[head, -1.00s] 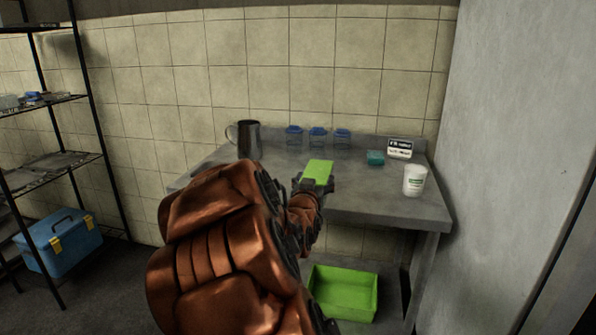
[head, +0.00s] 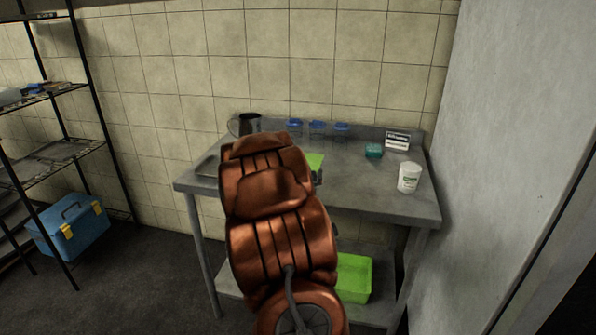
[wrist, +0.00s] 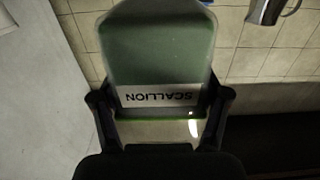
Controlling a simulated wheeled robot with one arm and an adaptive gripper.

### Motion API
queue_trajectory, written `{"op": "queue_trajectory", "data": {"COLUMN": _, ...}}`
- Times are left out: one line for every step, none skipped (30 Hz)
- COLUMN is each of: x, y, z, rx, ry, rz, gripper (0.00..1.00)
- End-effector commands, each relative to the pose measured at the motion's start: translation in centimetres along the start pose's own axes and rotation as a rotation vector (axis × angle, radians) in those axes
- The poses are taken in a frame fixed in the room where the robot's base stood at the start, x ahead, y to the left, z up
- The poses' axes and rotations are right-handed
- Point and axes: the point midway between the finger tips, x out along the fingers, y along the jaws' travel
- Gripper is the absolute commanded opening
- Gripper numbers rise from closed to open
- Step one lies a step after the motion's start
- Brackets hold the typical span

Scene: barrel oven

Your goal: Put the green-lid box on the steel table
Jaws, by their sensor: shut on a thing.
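The green-lid box (head: 315,161) shows in the head view as a bright green patch beside my arm, over the steel table (head: 370,195). In the wrist view the box (wrist: 160,50) fills the middle, with green contents and a white label reading SCALLION upside down. My gripper (wrist: 160,112) is shut on it, one finger at each side. In the head view my arm hides most of the gripper and part of the box. I cannot tell whether the box touches the tabletop.
A steel mug (head: 245,124) and several blue-lidded containers (head: 317,129) stand along the back. A teal box (head: 374,151), a small sign (head: 397,140) and a white tub (head: 409,177) are at the right. A green bin (head: 354,278) sits below. The table's front middle is clear.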

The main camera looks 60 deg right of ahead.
Motion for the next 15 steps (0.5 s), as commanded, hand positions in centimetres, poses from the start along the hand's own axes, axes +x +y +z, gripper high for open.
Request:
{"op": "queue_trajectory", "data": {"x": 0.7, "y": -0.5, "z": 0.0, "rx": 0.0, "ry": 0.002, "rz": -0.002, "gripper": 0.31}}
{"op": "queue_trajectory", "data": {"x": 1.0, "y": -0.8, "z": 0.0, "rx": 0.0, "ry": 0.002, "rz": -0.002, "gripper": 0.31}}
{"op": "queue_trajectory", "data": {"x": 1.5, "y": -1.1, "z": 0.0, "rx": -0.001, "ry": 0.003, "rz": -0.002, "gripper": 0.31}}
{"op": "queue_trajectory", "data": {"x": 1.9, "y": -1.3, "z": 0.0, "rx": -0.001, "ry": 0.003, "rz": -0.002, "gripper": 0.31}}
{"op": "queue_trajectory", "data": {"x": 2.2, "y": -1.6, "z": 0.1, "rx": -0.001, "ry": 0.004, "rz": -0.002, "gripper": 0.31}}
{"op": "queue_trajectory", "data": {"x": 2.6, "y": -1.9, "z": 0.1, "rx": 0.0, "ry": 0.005, "rz": -0.002, "gripper": 0.31}}
{"op": "queue_trajectory", "data": {"x": 3.0, "y": -2.1, "z": 0.1, "rx": 0.0, "ry": 0.005, "rz": -0.002, "gripper": 0.31}}
{"op": "queue_trajectory", "data": {"x": 3.3, "y": -2.4, "z": 0.1, "rx": 0.001, "ry": 0.006, "rz": -0.002, "gripper": 0.31}}
{"op": "queue_trajectory", "data": {"x": 3.6, "y": -2.6, "z": 0.2, "rx": 0.0, "ry": 0.006, "rz": -0.002, "gripper": 0.31}}
{"op": "queue_trajectory", "data": {"x": 3.8, "y": -2.7, "z": 0.3, "rx": 0.0, "ry": 0.005, "rz": -0.002, "gripper": 0.31}}
{"op": "queue_trajectory", "data": {"x": 4.0, "y": -2.8, "z": 0.3, "rx": 0.0, "ry": 0.004, "rz": -0.002, "gripper": 0.31}}
{"op": "queue_trajectory", "data": {"x": 4.2, "y": -2.9, "z": 0.4, "rx": 0.0, "ry": 0.003, "rz": -0.001, "gripper": 0.31}}
{"op": "queue_trajectory", "data": {"x": 4.3, "y": -3.0, "z": 0.4, "rx": 0.0, "ry": 0.002, "rz": -0.001, "gripper": 0.31}}
{"op": "queue_trajectory", "data": {"x": 4.3, "y": -3.0, "z": 0.4, "rx": 0.0, "ry": 0.002, "rz": -0.001, "gripper": 0.31}}
{"op": "queue_trajectory", "data": {"x": 4.4, "y": -3.1, "z": 0.5, "rx": 0.0, "ry": 0.002, "rz": 0.0, "gripper": 0.31}}
